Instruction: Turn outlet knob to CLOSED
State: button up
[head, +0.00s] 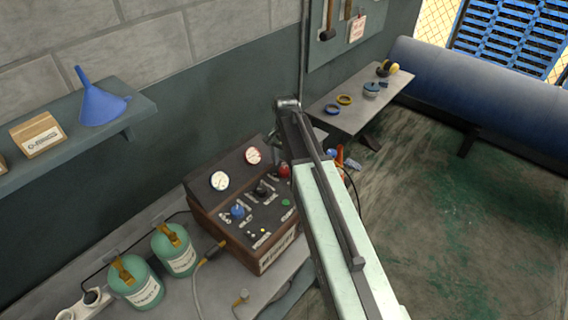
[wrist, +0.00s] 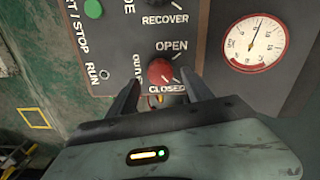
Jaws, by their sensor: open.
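The outlet knob (wrist: 160,71) is red and sits on the dark panel between the OPEN label above and the CLOSED label below. Its exact pointer angle is hard to read. In the head view the red knob (head: 284,171) shows at the right of the control box (head: 262,215), just left of my arm. My gripper (wrist: 160,78) is open, with one dark finger on each side of the knob's lower part. I cannot tell whether the fingers touch it. In the head view the gripper is hidden behind my arm.
A white pressure gauge (wrist: 253,43) is right of the knob; a black knob marked RECOVER (wrist: 157,3) is above. A blue knob (head: 237,211) is on the box's left side. Green cylinders (head: 136,281) stand left of the box. Open floor (head: 460,220) lies right.

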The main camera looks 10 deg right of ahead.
aim_at(285, 169)
notch_tip(285, 169, up, 6)
jog(key=p, duration=0.4)
jog(key=shift+f, duration=0.25)
jog(key=shift+s, duration=0.1)
